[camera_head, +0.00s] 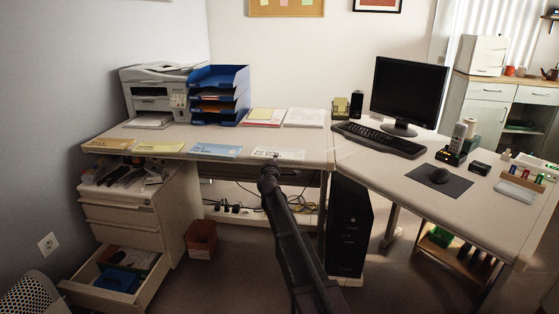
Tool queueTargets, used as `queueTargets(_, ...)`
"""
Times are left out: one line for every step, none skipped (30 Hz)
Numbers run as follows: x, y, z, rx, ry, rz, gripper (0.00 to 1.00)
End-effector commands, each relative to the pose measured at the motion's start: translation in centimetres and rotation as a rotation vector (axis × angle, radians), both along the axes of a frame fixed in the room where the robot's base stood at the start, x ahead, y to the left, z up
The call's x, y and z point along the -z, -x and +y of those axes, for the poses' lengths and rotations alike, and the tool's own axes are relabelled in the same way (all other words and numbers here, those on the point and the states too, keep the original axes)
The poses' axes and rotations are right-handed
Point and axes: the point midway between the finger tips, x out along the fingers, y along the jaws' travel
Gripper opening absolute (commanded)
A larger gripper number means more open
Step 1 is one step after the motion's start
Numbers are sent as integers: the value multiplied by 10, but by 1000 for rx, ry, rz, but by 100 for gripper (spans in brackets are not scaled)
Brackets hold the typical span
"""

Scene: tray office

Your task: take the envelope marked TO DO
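Several envelopes lie in a row along the front edge of the left desk: an orange envelope (107,144), a yellow envelope (160,147), a blue envelope (215,151) and a white envelope (290,155). Marks show on them, but they are too small to read, so I cannot tell which one says TO DO. My gripper (274,162) is at the desk's front edge, right at the white envelope, and overlaps its near side in the picture. Its fingers are too small and dark to show whether they are open or touch the envelope.
A printer (154,91), a blue letter tray (219,92) and paper stacks (303,117) stand behind the envelopes. A monitor (408,91) and keyboard (380,139) are on the right desk. A drawer (140,286) stands open at lower left; a black computer tower (349,228) is below.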

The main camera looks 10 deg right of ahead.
Motion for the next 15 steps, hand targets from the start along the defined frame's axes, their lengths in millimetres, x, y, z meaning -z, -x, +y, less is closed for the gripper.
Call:
queueTargets(0, -4, -1, 0, 0, 0, 37)
queueTargets(0, -5, -1, 0, 0, 0, 37)
queueTargets(0, -6, -2, 0, 0, 0, 37)
queueTargets(0, -7, -2, 0, 0, 0, 37)
queueTargets(0, -7, -2, 0, 0, 0, 37)
queueTargets(0, -7, -2, 0, 0, 0, 37)
queueTargets(0, -8, -2, 0, 0, 0, 37)
queueTargets(0, -8, -2, 0, 0, 0, 37)
queueTargets(0, -8, -3, 0, 0, 0, 37)
queueTargets(0, -8, -3, 0, 0, 0, 37)
queueTargets(0, -8, -3, 0, 0, 0, 37)
queueTargets(0, -7, -3, 0, 0, 0, 37)
queueTargets(0, -7, -3, 0, 0, 0, 37)
queueTargets(0, -7, -3, 0, 0, 0, 37)
queueTargets(0, -7, -3, 0, 0, 0, 37)
